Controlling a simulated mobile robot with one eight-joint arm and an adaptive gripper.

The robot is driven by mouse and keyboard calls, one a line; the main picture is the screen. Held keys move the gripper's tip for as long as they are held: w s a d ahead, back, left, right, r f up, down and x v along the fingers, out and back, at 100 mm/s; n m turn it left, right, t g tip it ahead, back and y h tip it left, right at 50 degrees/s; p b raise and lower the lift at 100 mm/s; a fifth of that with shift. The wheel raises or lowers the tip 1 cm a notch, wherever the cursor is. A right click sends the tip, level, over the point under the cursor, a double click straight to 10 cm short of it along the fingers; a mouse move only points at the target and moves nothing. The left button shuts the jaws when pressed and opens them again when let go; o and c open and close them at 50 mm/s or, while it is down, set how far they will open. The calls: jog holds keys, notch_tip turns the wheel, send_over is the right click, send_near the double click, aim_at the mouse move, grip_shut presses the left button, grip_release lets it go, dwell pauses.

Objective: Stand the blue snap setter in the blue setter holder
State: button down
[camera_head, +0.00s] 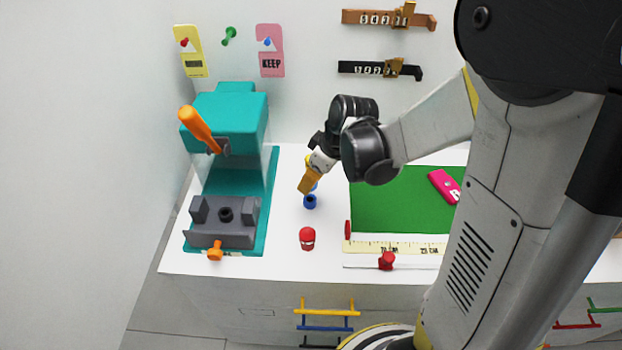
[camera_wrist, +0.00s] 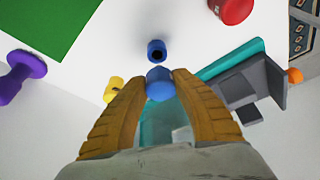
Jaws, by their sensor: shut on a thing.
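My gripper (camera_head: 307,184) is over the white worktop, between the teal press and the green mat. In the wrist view its yellow fingers (camera_wrist: 159,76) are closed on the blue snap setter (camera_wrist: 159,88), whose rounded end faces the camera. In the head view only a bit of the setter (camera_head: 314,187) shows beside the fingers. The blue setter holder (camera_head: 310,202) stands on the worktop just below the fingertips. In the wrist view the holder (camera_wrist: 156,46) shows its dark hole and looks empty. A narrow gap parts it from the setter in that picture.
A red holder (camera_head: 307,238) stands nearer the front edge. The teal press (camera_head: 236,115) with its orange handle is at left. The green mat (camera_head: 390,207), a ruler (camera_head: 400,247) and a pink tool (camera_head: 444,186) lie at right. A purple piece (camera_wrist: 22,74) shows in the wrist view.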

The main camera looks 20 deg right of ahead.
aim_at(306, 200)
jog(key=shift+f+b, duration=0.55)
jog(key=shift+f, duration=0.45)
jog(key=shift+f+b, duration=1.6)
jog(key=shift+b, duration=0.05)
dwell(0.9)
jog(key=c, duration=1)
grip_release()
jog(key=v, duration=1.2)
